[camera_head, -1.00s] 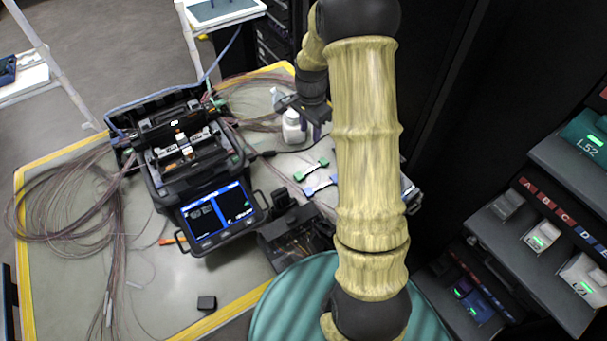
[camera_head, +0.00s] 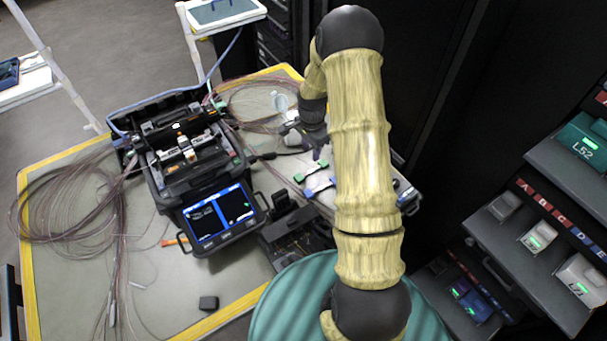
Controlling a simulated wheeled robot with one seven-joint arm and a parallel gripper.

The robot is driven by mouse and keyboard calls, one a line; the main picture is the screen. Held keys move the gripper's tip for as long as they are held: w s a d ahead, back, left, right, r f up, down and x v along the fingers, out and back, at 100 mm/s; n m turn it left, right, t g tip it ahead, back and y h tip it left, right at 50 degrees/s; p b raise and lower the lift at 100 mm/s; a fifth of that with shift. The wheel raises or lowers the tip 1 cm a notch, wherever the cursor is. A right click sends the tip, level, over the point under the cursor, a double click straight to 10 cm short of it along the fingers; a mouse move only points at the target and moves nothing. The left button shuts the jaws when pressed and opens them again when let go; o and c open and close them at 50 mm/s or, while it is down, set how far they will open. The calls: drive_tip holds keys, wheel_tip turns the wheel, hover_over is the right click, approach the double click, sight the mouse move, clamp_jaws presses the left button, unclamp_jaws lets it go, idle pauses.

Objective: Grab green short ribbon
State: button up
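The green short ribbon (camera_head: 307,172) lies on the light tray on the right part of the table, with a white middle and green ends. Part of it is close to my gripper's fingertips. A similar blue ribbon (camera_head: 318,189) lies just in front of it. My gripper (camera_head: 314,151) points down just above and behind the green ribbon's right end. Its fingers appear apart, with nothing seen between them. Whether a fingertip touches the ribbon cannot be told.
The black fusion splicer (camera_head: 190,160) with its lit screen stands left of the ribbons. A white bottle (camera_head: 289,126) is beside my gripper, partly hidden. Loose fibre cables (camera_head: 70,205) cover the table's left side. Dark racks stand at the right.

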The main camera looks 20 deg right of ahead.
hover_over(310, 173)
wheel_tip(310, 173, down, 4)
drive_tip(key=shift+w+d+f+p, duration=0.1)
drive_tip(key=shift+f+p, duration=0.1)
drive_tip(key=shift+p, duration=0.2)
drive_tip(key=shift+f+p, duration=0.35)
drive_tip(key=shift+f, duration=0.15)
drive_tip(key=shift+f+p, duration=0.65)
drive_tip(key=shift+f, duration=1.45)
clamp_jaws()
